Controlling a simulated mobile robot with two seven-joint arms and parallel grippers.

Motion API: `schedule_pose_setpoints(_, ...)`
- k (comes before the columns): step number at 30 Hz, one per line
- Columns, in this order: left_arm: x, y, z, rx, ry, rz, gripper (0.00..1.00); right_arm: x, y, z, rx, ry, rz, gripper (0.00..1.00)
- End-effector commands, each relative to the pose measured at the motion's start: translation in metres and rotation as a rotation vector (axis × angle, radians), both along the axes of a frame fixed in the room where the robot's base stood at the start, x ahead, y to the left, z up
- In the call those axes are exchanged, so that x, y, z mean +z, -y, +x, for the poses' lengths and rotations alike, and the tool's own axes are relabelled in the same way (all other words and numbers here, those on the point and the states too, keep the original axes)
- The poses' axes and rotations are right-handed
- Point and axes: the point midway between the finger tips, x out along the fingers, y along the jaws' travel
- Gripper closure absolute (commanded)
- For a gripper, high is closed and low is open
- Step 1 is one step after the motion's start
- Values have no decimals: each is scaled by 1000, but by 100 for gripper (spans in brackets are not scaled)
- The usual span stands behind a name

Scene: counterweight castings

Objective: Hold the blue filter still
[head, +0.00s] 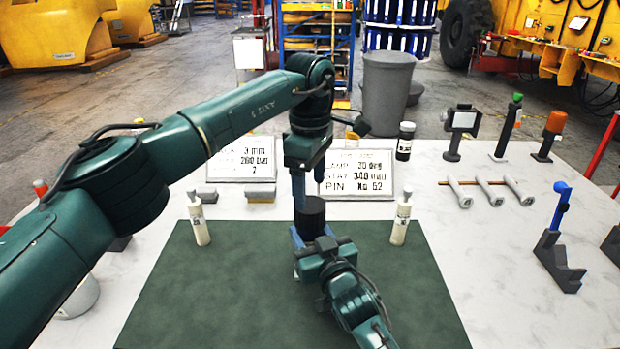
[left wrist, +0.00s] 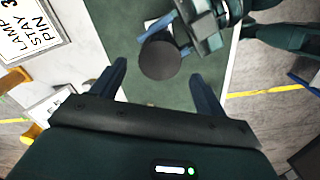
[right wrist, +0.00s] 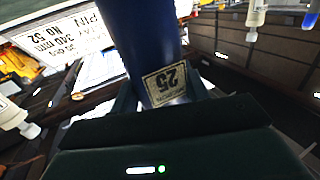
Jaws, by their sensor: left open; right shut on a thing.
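The blue filter (head: 311,217) stands over the green mat (head: 200,290), its dark round top upward. In the right wrist view its blue body (right wrist: 147,40) and a label reading 25 fill the space between the fingers. My right gripper (head: 312,241) is shut on its side from the front. My left gripper (head: 308,188) points down just above and behind the filter, open and empty. In the left wrist view the filter's dark top (left wrist: 160,59) lies beyond the open fingertips (left wrist: 160,75), apart from them. Whether the filter's base touches the mat is hidden.
White bottles stand at left (head: 198,220) and right (head: 401,220) of the mat's back. Two signs (head: 357,174) (head: 240,160) stand behind it.

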Motion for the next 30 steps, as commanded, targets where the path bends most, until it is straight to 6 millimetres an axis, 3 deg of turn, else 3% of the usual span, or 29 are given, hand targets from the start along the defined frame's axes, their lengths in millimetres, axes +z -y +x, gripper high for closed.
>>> schedule_pose_setpoints(6,-36,0,-1,2,-3,0,26,-1,0,0,0,-2,-1,100)
schedule_pose_setpoints(12,-59,0,0,4,-1,0,26,-1,0,0,0,-2,-1,100)
schedule_pose_setpoints(24,-67,0,0,4,1,1,26,-1,0,0,0,-2,-1,100)
schedule_pose_setpoints(30,-67,0,0,5,1,1,43,-1,0,0,0,-3,-1,100)
